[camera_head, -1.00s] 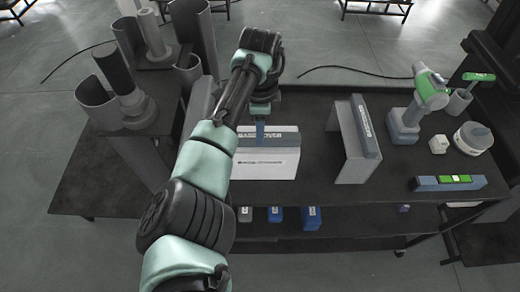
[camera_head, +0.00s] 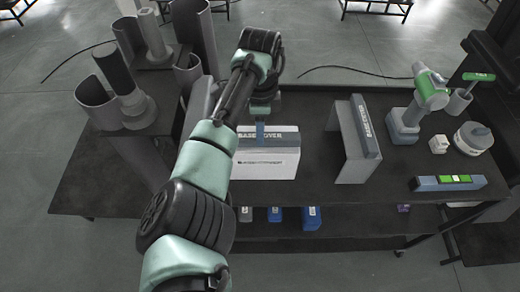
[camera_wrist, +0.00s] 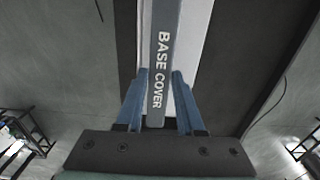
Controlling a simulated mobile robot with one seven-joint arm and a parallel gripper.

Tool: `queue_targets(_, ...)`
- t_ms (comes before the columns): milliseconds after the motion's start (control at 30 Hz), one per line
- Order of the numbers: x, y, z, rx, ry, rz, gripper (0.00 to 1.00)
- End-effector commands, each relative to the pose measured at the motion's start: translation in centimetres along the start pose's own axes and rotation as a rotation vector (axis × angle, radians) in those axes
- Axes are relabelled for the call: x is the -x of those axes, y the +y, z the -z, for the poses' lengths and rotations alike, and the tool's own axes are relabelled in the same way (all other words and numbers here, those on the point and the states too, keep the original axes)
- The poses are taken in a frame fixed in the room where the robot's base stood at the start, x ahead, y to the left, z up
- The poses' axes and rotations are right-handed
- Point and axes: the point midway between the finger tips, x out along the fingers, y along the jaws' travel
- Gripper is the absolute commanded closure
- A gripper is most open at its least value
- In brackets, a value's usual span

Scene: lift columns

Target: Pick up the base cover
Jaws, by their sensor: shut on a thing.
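The base cover (camera_head: 268,163) is a pale panel with a blue-grey strip along its top, marked "BASE COVER". It is at the middle of the table in the head view, in front of my gripper. My gripper (camera_head: 260,133) comes down from above onto the strip, near its middle. In the wrist view the blue fingers of my gripper (camera_wrist: 158,105) stand on either side of the base cover's strip (camera_wrist: 162,60) and are shut on it. My arm hides part of the cover's left side in the head view.
A similar grey cover (camera_head: 354,155) stands to the right on the dark table (camera_head: 310,115). Further right are a green and blue drill (camera_head: 408,115), a level (camera_head: 448,183) and a round container (camera_head: 473,138). Tall grey column parts (camera_head: 128,95) stand at the left.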

Motion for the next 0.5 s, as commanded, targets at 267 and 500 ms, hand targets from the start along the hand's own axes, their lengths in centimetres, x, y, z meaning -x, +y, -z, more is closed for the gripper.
queue_targets(267,0.1,-0.1,0.0,0.0,0.0,0.003,1.0)
queue_targets(500,1.2,-0.1,0.0,-0.001,0.001,0.005,1.0)
